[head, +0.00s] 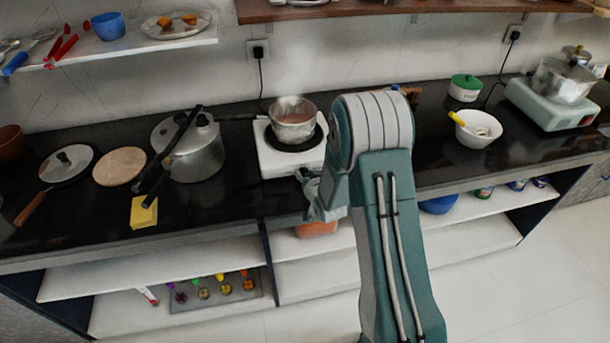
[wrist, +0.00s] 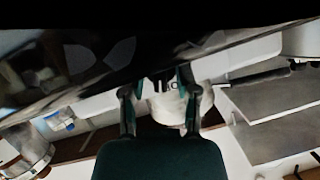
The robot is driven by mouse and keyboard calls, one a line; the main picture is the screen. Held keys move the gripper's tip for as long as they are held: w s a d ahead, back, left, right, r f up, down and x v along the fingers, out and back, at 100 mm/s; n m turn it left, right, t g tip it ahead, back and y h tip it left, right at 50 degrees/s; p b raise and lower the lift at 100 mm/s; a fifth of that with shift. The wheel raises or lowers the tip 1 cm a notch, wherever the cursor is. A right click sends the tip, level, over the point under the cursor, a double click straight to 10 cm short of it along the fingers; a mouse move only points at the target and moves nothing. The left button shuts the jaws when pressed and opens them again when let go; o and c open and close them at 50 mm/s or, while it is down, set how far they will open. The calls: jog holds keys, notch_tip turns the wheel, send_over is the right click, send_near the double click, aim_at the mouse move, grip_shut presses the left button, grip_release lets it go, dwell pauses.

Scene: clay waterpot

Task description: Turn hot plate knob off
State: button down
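The white hot plate (head: 272,160) stands on the dark counter, with a steaming metal pot (head: 293,112) on its dark burner. My gripper (head: 310,192) is at the hot plate's front, near the counter edge. My arm hides the right side of the hot plate, and I cannot make out the knob in the head view. In the wrist view my gripper (wrist: 157,88) has its two fingers apart. A pale rounded piece (wrist: 180,107) with dark lettering shows between and beyond them; it may be the knob. I cannot tell whether the fingers touch it.
Left on the counter are a large lidded pot (head: 197,155), yellow sponges (head: 143,212), a wooden board (head: 119,166) and a lidded pan (head: 66,164). At right are a white bowl (head: 478,130) and a second, grey-green hot plate (head: 540,105) with a pot. Shelves lie below the counter.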

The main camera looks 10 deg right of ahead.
jog(key=shift+a+n+h, duration=0.1)
jog(key=shift+n+h, duration=0.7)
jog(key=shift+n, duration=0.4)
jog(key=c, duration=0.7)
grip_release()
jog(key=v, duration=1.2)
